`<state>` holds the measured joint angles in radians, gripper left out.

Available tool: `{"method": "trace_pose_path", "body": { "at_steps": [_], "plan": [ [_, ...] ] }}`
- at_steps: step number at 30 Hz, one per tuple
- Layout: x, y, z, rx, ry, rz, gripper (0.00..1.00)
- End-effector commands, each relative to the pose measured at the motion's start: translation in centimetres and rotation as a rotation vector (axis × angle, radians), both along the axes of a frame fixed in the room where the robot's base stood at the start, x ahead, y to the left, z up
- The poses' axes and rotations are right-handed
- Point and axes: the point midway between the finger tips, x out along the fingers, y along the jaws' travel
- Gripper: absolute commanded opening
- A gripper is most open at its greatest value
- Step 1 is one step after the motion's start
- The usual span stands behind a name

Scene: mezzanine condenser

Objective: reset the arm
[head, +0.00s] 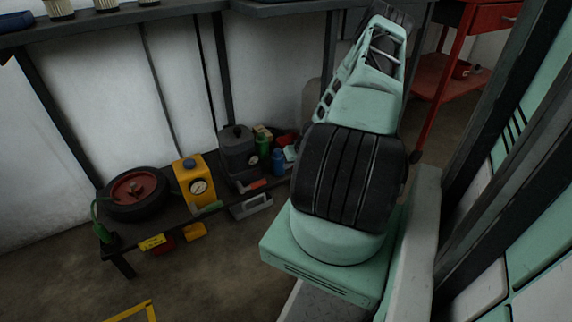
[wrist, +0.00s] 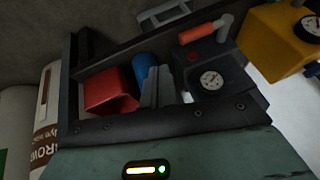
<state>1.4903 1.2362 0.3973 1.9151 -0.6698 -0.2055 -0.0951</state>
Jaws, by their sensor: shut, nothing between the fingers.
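My arm (head: 350,180), mint green with black ribbed covers, rises from my base in the head view and leans away toward the back. Its far end reaches the top of the picture, and I cannot make out the fingers there. In the wrist view, the mint hand housing with a small lit display lies along the bottom edge. My gripper (wrist: 155,85) shows beyond it as grey fingers close together, shut with nothing between them. A red container (wrist: 110,90) and a blue cylinder (wrist: 147,66) appear behind the fingers.
A low dark bench (head: 125,250) stands by the wall, holding a tyre (head: 150,207), a yellow gauge box (head: 182,172), a dark canister (head: 235,145) and a blue bottle (head: 278,162). A red cart (head: 432,75) stands back right. Shelving edges run above.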

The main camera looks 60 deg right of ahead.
Motion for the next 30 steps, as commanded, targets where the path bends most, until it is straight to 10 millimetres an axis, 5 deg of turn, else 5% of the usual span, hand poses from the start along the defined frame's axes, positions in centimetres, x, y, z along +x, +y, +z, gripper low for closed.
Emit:
{"method": "trace_pose_path", "body": {
  "at_steps": [14, 18, 23, 30],
  "plan": [
    [0.1, 0.0, 0.0, -0.001, 0.000, 0.001, 0.00],
    [1.8, 1.2, 1.3, -0.002, 0.018, 0.046, 0.00],
    [7.0, 6.2, 5.5, -0.007, 0.083, 0.191, 0.00],
    [13.2, 18.6, 13.3, -0.034, 0.204, 0.445, 0.00]
  ]
}}
